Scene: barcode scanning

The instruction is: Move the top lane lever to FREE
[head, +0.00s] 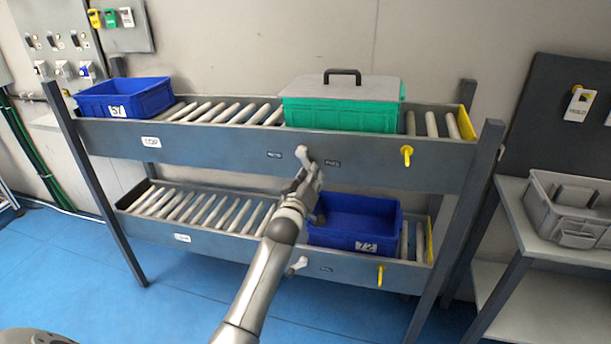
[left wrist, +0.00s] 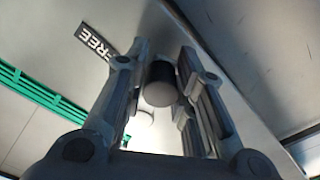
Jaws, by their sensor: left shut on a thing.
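The top lane lever (head: 302,152) is a pale lever on the front rail of the upper lane (head: 220,145), between two small dark labels. Its upper end shows above my gripper, and its lower part is hidden by the fingers. My left gripper (head: 308,178) is at the lever, shut on it. In the left wrist view the fingers (left wrist: 163,95) stand on either side of the lever's round dark-and-pale end (left wrist: 160,84). A black FREE label (left wrist: 97,42) shows beside the left finger there. The right gripper is not in view.
A green lidded crate (head: 340,116) sits above the lever; a blue crate (head: 125,98) is at left. A yellow handle (head: 407,155) projects at right. Below are another pale lever (head: 297,266) and blue crate 72 (head: 355,222). A grey bin (head: 570,205) stands far right.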

